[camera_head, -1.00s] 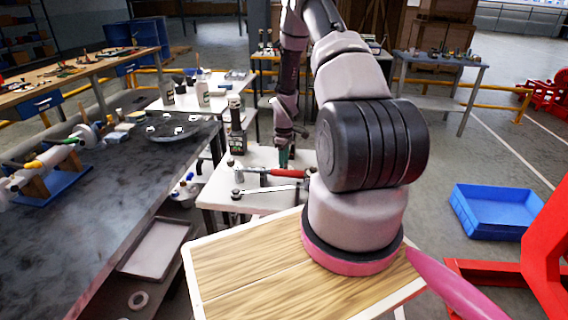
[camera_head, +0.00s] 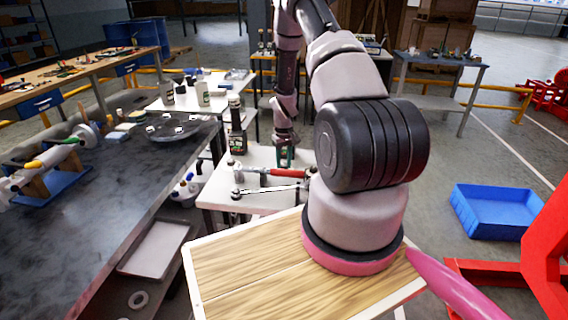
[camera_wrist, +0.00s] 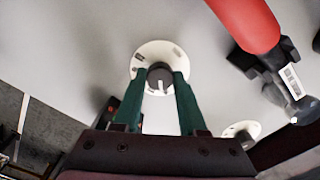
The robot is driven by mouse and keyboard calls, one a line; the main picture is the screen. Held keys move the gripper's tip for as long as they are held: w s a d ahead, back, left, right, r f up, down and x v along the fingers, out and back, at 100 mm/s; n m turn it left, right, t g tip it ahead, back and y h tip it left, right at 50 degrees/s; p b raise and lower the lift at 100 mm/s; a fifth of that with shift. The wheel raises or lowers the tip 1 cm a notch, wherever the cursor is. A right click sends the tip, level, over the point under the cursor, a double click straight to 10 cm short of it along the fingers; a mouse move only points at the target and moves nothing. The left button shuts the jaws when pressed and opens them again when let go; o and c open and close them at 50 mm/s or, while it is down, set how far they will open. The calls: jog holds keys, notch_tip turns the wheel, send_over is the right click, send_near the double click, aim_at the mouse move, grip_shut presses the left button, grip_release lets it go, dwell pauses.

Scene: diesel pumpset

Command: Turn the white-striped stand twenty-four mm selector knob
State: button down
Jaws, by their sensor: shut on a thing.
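The selector knob (camera_wrist: 160,79) is a dark grey knob with a white stripe, on a round white dial (camera_wrist: 146,52) with small dark marks, in the wrist view. My gripper (camera_wrist: 159,82) has its two green fingers shut on the knob's sides. The white stripe points roughly toward the gripper's palm. In the head view my gripper (camera_head: 285,156) reaches down to the white table (camera_head: 225,193); the knob is too small or hidden there to make out.
A red-handled tool (camera_wrist: 247,25) lies close to the right of my gripper, also seen in the head view (camera_head: 262,173). A second white dial (camera_wrist: 240,131) is at lower right.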

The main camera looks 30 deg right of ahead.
aim_at(284, 164)
jog(key=m, duration=0.5)
jog(key=shift+m, duration=0.4)
dwell(0.3)
jog(key=shift+c, duration=2.3)
grip_release()
jog(key=shift+r, duration=0.15)
notch_tip(284, 164, up, 11)
jog(key=shift+f, duration=0.2)
